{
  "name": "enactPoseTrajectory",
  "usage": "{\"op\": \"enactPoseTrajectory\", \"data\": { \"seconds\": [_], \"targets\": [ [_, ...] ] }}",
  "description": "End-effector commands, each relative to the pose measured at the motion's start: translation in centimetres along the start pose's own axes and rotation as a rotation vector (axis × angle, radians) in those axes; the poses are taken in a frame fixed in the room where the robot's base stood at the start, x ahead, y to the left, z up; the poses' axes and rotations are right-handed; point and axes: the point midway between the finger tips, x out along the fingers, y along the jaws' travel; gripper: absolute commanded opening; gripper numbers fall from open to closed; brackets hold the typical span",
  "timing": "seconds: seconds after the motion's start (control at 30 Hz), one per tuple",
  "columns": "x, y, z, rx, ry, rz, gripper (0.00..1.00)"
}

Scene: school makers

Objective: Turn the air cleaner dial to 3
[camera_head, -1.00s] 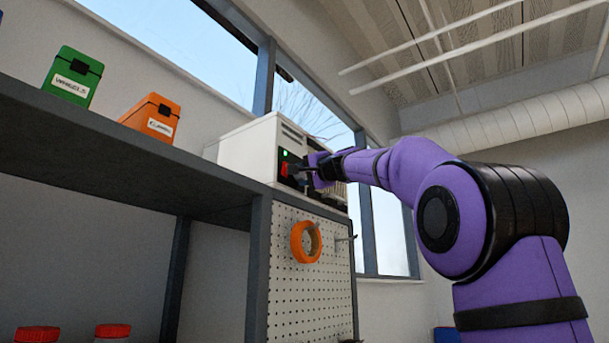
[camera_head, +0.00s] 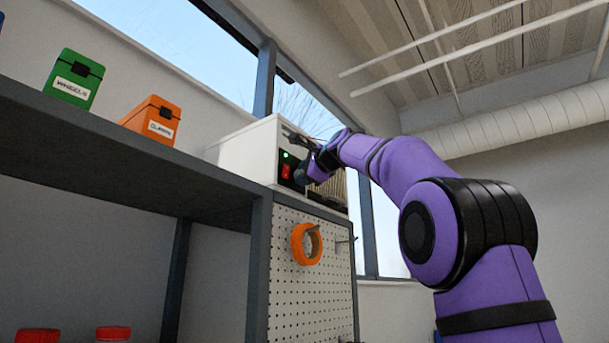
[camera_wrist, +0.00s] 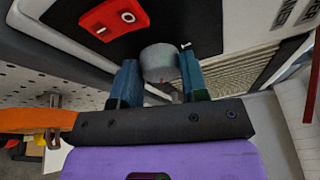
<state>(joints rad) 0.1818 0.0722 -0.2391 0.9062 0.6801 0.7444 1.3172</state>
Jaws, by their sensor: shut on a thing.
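The air cleaner (camera_head: 248,152) is a white box at the right end of the high shelf, with a black control panel facing right. A green light shows on the panel above a red switch (camera_head: 286,172); the switch also shows in the wrist view (camera_wrist: 113,17). The grey round dial (camera_wrist: 160,62) sits on the panel in the wrist view. My gripper (camera_wrist: 160,78) has one blue-green finger on each side of the dial and is shut on it. In the head view my gripper (camera_head: 304,164) is at the panel, hiding the dial. The dial's setting cannot be read.
The shelf (camera_head: 120,140) carries a green box (camera_head: 73,80) and an orange box (camera_head: 153,120) left of the cleaner. An orange tape roll (camera_head: 297,244) hangs on the pegboard (camera_head: 288,290) below. The window is behind; space right of the cleaner is open.

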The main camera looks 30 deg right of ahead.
Motion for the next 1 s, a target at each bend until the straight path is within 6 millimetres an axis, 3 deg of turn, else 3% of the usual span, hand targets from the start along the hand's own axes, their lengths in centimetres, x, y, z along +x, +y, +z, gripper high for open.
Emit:
{"op": "enactPoseTrajectory", "data": {
  "seconds": [0.67, 0.7, 0.8, 1.0],
  "targets": [
    [0.05, -0.01, 0.0, 0.065, 0.003, 0.022, 0.17],
    [0.05, -0.01, 0.0, 0.065, 0.003, 0.022, 0.43],
    [0.05, -0.01, 0.01, 0.065, 0.003, 0.022, 0.66],
    [0.03, -0.03, 0.01, 0.064, 0.003, 0.021, 0.66]
  ]
}}
